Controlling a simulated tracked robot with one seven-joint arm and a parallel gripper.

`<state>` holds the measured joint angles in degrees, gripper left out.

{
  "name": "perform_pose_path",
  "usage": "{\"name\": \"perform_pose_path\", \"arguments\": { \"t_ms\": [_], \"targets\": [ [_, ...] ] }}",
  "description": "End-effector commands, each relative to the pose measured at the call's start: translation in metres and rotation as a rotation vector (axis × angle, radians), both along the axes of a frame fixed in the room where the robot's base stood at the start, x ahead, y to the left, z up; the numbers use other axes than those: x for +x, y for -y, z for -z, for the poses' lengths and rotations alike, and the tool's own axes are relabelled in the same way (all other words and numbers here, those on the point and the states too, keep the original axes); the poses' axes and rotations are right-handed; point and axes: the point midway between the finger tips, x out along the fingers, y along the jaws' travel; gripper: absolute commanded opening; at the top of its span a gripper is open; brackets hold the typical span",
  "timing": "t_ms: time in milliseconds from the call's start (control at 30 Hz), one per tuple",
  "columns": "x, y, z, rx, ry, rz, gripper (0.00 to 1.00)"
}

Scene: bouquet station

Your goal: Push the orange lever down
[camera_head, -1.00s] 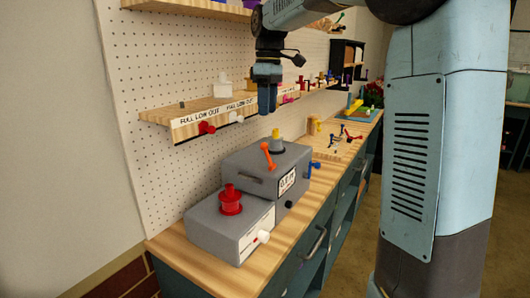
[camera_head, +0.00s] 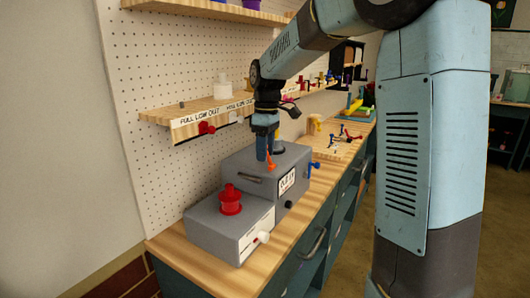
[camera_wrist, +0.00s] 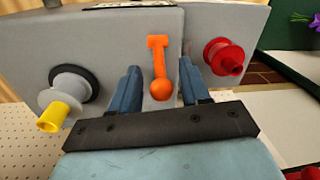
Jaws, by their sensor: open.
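The orange lever (camera_head: 271,166) stands on top of the taller grey box (camera_head: 240,165), partly hidden by my gripper in the head view. In the wrist view the orange lever (camera_wrist: 159,67) lies between my two fingers, with its round knob towards the wrist. My gripper (camera_head: 267,155) points down right at the lever. In the wrist view my gripper (camera_wrist: 160,80) is open, with a gap on both sides of the lever. Whether a finger touches it is not clear.
A red knob (camera_head: 230,202) sits on the lower grey box (camera_head: 215,226) to the left. A yellow knob (camera_wrist: 52,117) is beside the lever. A shelf (camera_head: 185,120) with small parts is behind. A wooden board (camera_head: 335,143) with small parts lies to the right.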

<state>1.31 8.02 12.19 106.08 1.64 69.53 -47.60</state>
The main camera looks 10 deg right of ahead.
Motion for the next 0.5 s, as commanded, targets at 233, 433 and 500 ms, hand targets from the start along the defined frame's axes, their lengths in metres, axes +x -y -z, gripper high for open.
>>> {"name": "perform_pose_path", "arguments": {
  "t_ms": [233,433,500],
  "targets": [
    [-0.0007,-0.0003,0.0086,0.000,0.000,0.000,0.46],
    [-0.0006,-0.0003,0.0084,0.000,0.000,0.000,0.45],
    [-0.0006,-0.0001,0.0084,0.000,0.000,0.001,0.39]
  ]
}}
